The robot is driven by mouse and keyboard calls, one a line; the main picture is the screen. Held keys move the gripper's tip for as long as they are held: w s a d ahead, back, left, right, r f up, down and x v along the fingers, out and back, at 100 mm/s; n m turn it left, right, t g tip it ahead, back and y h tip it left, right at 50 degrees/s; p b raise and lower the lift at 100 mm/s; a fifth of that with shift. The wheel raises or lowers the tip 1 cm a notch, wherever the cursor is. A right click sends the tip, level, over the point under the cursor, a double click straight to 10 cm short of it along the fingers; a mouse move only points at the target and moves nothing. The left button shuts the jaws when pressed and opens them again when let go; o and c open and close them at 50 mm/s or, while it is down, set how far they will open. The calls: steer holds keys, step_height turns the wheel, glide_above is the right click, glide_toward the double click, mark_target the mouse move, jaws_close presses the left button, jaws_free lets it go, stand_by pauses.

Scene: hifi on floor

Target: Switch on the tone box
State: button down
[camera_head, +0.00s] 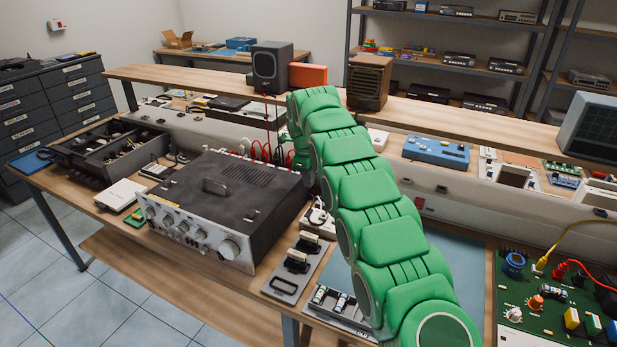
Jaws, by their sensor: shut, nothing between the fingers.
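I cannot tell for sure which thing is the tone box. A large black unit with a silver front (190,231) and several knobs stands on the bench left of centre, with a dark handle on its top. A smaller blue box (436,151) with controls on its top lies farther back, right of centre. No lit lamp can be made out on either. My green arm rises from the lower right and bends down behind the black unit's back right corner, near red and white cables. My gripper's fingers are hidden there.
A dark speaker (271,67), an orange box (307,75) and a brown slatted box (368,82) stand on the raised shelf. A divided dark tray (108,150) is at left. A green board (556,297) with cables is at right. Small switch plates (297,262) lie in front.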

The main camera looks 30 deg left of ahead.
mark_target(311, 209)
steer(key=f, duration=0.7)
steer(key=w+f, duration=0.1)
steer(key=f, duration=0.2)
steer(key=shift+w+f, duration=0.1)
steer(key=shift+f, duration=0.15)
steer(key=shift+f, duration=0.1)
